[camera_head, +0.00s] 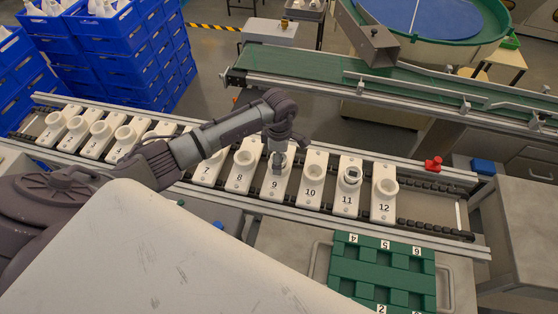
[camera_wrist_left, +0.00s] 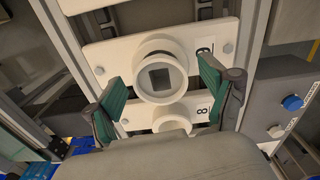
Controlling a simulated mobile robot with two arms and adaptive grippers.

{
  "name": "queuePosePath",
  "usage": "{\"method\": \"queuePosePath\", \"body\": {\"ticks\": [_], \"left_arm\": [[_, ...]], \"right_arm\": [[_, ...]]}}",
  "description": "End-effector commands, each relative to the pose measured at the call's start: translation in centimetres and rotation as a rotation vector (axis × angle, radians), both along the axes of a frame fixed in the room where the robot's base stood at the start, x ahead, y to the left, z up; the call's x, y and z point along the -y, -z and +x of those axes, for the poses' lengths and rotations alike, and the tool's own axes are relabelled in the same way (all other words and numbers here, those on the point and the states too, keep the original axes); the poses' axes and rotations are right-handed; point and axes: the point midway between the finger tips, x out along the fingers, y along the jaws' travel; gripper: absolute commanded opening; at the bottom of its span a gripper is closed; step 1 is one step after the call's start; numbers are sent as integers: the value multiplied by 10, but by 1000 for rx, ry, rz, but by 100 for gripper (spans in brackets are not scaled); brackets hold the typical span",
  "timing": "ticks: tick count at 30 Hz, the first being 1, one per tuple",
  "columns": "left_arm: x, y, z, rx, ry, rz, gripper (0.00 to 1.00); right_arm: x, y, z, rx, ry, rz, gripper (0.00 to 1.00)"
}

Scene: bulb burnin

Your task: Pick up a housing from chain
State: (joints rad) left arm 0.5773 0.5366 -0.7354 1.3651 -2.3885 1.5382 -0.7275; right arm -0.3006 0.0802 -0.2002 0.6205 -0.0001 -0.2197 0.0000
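The chain (camera_head: 420,207) carries white numbered holders, each with a round white cup. My left gripper (camera_head: 277,152) is over holder 9 (camera_head: 273,190). In the left wrist view my left gripper (camera_wrist_left: 163,82) is open, its two green-padded fingers on either side of the cup of holder 9 (camera_wrist_left: 215,33). A round white housing with a grey square inside (camera_wrist_left: 160,78) sits in that cup; I cannot tell whether the fingers touch it. A similar housing (camera_head: 350,174) sits in holder 11 (camera_head: 346,203). The cup of holder 8 (camera_wrist_left: 172,121) is partly hidden by my wrist. My right gripper is not in view.
A green numbered tray (camera_head: 385,272) lies on the bench in front of the chain. A red button (camera_head: 433,163) and a blue block (camera_head: 483,166) are at the right end. Blue crates (camera_head: 115,45) are stacked behind left. A green conveyor (camera_head: 400,90) runs behind.

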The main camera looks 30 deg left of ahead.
Motion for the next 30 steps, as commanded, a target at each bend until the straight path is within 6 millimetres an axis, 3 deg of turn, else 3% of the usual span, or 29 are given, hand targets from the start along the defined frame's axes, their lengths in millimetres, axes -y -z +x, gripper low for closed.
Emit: {"method": "queuePosePath", "body": {"ticks": [1, 9, 10, 22, 28, 30], "left_arm": [[0, 0, 0, 0, 0, 0, 75], [0, 0, 0, 0, 0, 0, 30], [0, 0, 0, 0, 0, 0, 28], [0, -8, 1, 1, -1, 0, 28], [-1, -37, 2, 7, 2, 2, 28], [14, -46, 2, 6, 6, -3, 28]], "right_arm": [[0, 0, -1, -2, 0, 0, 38], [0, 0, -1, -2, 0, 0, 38], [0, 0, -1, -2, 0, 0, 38], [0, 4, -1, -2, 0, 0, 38], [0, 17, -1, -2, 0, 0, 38], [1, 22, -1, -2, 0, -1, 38]]}}
